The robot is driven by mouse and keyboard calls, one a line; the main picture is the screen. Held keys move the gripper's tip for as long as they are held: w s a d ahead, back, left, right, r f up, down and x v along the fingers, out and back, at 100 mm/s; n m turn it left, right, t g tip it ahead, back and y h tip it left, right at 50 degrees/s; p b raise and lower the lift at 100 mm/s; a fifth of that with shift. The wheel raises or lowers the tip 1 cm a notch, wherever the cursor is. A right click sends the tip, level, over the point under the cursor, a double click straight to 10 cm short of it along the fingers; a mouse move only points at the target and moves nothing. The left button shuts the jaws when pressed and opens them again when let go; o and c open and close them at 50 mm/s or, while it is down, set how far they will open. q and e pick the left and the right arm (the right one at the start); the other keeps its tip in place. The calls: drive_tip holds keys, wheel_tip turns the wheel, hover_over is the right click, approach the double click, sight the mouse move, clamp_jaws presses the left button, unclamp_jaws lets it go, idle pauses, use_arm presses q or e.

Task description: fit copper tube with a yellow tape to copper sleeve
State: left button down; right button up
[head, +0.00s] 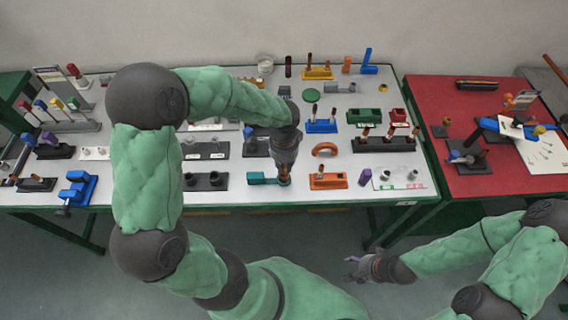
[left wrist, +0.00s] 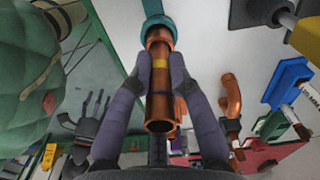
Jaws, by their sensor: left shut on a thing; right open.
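A copper tube with a yellow tape (left wrist: 160,107) stands between the two fingers of my left gripper (left wrist: 162,62) in the left wrist view, and the gripper is shut on it around the taped part. Its near end is open and hollow. Its far end runs to a teal ring-shaped holder (left wrist: 153,22). I cannot tell how deep it sits there or pick out a separate copper sleeve. In the head view my left gripper (head: 284,178) is over the table's front edge, beside the teal holder (head: 262,178). My right gripper (head: 357,266) is open and empty, in front of the table.
An orange holder (head: 328,181) stands just right of the left gripper, with a curved copper pipe (head: 325,149) behind it. Dark blocks with pegs (head: 205,181) stand to the left. Several coloured fixtures crowd the white table. A red table (head: 470,100) stands at the right.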

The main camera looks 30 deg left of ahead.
use_arm(q)
drive_tip(key=shift+f, duration=0.15)
drive_tip(key=c, duration=1.1)
unclamp_jaws()
wheel_tip(320, 180, up, 12)
drive_tip(key=shift+s+f, duration=0.1)
